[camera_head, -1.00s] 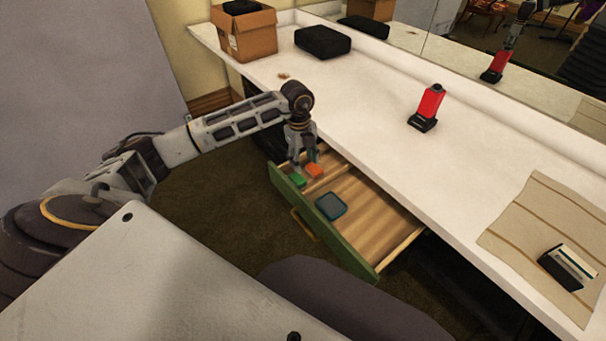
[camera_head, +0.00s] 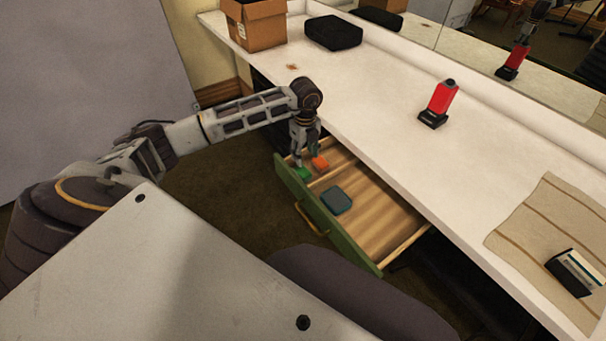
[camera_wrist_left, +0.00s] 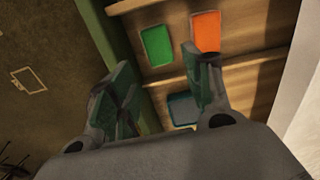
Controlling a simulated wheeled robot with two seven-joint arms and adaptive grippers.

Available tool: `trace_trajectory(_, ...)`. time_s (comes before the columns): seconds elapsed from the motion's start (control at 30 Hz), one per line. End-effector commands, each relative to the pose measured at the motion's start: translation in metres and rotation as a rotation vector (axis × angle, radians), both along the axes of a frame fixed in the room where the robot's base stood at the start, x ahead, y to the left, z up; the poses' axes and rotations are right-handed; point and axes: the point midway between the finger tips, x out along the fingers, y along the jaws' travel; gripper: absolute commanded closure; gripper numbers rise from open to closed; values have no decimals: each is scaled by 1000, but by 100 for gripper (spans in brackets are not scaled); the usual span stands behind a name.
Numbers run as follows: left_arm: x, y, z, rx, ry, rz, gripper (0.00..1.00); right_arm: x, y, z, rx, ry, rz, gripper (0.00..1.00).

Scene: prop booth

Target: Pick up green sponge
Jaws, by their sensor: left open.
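The green sponge (camera_head: 303,173) lies in the far compartment of an open drawer, close to the drawer's green front. In the left wrist view the green sponge (camera_wrist_left: 157,46) lies flat, ahead of my fingers and apart from them. An orange sponge (camera_head: 320,162) lies beside it, also seen in the left wrist view (camera_wrist_left: 206,31). My left gripper (camera_head: 306,160) points down over the drawer by the two sponges. In the wrist view its fingers (camera_wrist_left: 160,82) are spread with nothing held between them. My right gripper is not in view.
The drawer's green front (camera_head: 325,220) and wooden dividers bound the compartments. A dark teal item (camera_head: 337,200) lies in the nearer compartment. The white counter (camera_head: 390,110) overhangs the drawer's back. A red object (camera_head: 441,98), a cardboard box (camera_head: 262,28) and a black case (camera_head: 334,33) stand on it.

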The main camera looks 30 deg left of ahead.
Motion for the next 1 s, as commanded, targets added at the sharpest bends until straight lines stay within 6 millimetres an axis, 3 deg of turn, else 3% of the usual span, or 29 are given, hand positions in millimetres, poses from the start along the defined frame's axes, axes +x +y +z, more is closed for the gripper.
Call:
trace_trajectory(0.2,-1,0,-31,0,2,1,50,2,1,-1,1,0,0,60)
trace_trajectory(0.4,0,-1,-49,0,-1,0,50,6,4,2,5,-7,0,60)
trace_trajectory(1.0,-1,-2,-61,-1,1,0,50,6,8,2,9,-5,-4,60)
